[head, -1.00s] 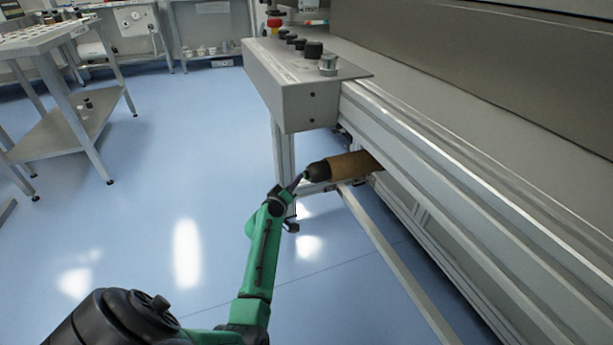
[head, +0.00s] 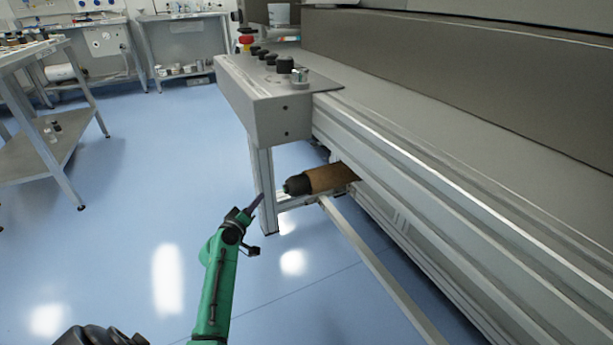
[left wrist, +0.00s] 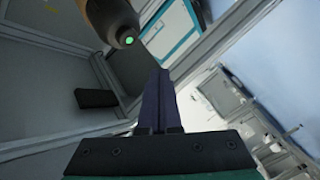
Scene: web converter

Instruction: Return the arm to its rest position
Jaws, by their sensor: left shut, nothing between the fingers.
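My left arm is green and comes up from the bottom of the head view. Its left gripper (head: 257,203) is shut and empty, beside the grey leg of the machine. In the left wrist view the two dark fingers (left wrist: 158,85) lie together with nothing between them. A brown roll with a black end (head: 325,179) sticks out of the machine's side, a little to the right of the gripper and apart from it. The roll's black end with a green spot (left wrist: 118,22) shows at the top of the left wrist view. My right gripper is not in view.
The long grey machine (head: 450,170) fills the right side. Its control box (head: 262,110) with black knobs stands above the gripper. A metal rail (head: 375,265) slants down below the roll. Grey work tables (head: 45,155) stand at left. The blue floor (head: 165,185) between is clear.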

